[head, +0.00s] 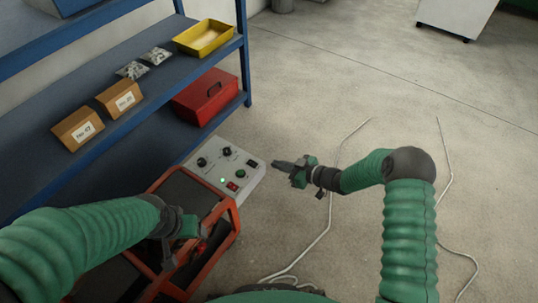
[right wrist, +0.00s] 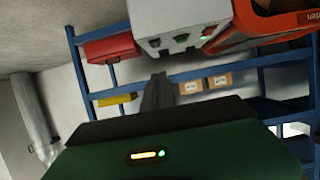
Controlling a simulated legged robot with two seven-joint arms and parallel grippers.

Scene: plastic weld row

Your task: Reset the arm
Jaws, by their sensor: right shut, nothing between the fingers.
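My right arm, in green sleeving, comes in from the right in the head view. Its gripper (head: 284,165) is shut and empty, pointing left beside the grey control box (head: 226,172). The shut fingers also show in the right wrist view (right wrist: 158,92), with the control box (right wrist: 165,20) ahead of them. The box has dark knobs, a red switch and a lit green lamp. My left arm comes in from the left, and its gripper (head: 190,240) points down at the orange-framed machine (head: 225,228). Its fingertips are too hidden to tell their state.
A blue shelf rack (head: 150,90) stands at left with a yellow tray (head: 205,37), a red toolbox (head: 206,95), two cardboard boxes (head: 78,130) and small bags (head: 132,70). White cables (head: 325,215) lie on the floor. The floor at centre right is mostly clear.

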